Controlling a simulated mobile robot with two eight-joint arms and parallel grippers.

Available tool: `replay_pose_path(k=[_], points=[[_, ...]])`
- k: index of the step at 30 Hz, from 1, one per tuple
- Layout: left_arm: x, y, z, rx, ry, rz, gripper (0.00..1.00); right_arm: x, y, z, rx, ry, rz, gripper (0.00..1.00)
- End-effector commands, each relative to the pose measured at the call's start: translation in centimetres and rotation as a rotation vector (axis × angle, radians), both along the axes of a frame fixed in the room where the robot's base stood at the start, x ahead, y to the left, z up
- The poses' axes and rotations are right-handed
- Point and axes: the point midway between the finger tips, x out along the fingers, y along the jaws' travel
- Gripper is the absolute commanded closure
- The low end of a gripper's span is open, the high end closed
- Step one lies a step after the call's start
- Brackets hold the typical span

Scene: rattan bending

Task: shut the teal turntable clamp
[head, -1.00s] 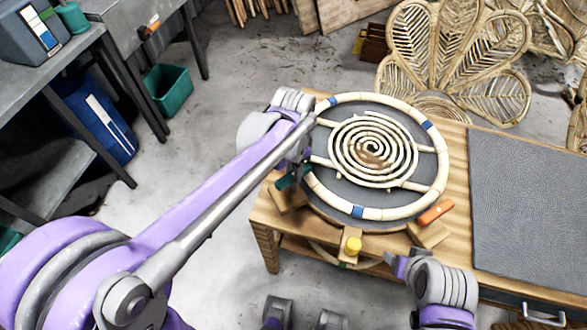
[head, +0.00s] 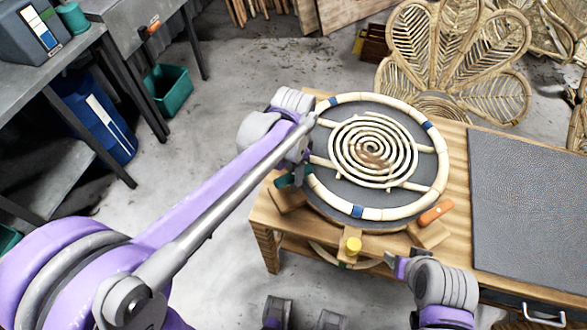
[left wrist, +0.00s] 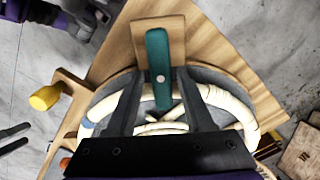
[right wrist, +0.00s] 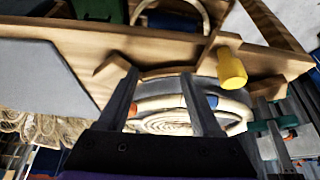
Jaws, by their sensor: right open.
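The teal clamp lever (left wrist: 157,60) is pinned on a wooden block (left wrist: 145,38) at the turntable's edge. In the left wrist view its lower end lies between the fingers of my left gripper (left wrist: 158,82), which are spread with gaps on both sides. In the head view the teal clamp (head: 287,181) is partly hidden by my left gripper (head: 302,160). The dark round turntable (head: 332,196) carries a pale rattan ring (head: 397,213) and a rattan spiral (head: 373,150). My right gripper (right wrist: 158,82) is open and empty near the table's front edge.
An orange clamp lever (head: 436,213) sits at the turntable's front right. A yellow knob (head: 353,245) stands at the front edge. A grey mat (head: 530,210) covers the table's right side. A large rattan petal piece (head: 455,55) stands behind the table.

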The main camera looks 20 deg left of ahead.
Motion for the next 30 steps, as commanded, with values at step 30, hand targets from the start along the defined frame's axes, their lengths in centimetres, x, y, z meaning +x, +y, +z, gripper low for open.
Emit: replay_pose_path(k=[30], points=[[0.0, 0.0, 10.3, 0.0, 0.0, 0.0, 0.38, 0.2, 0.0, 1.1, 0.0, -0.004, 0.0, 0.34]])
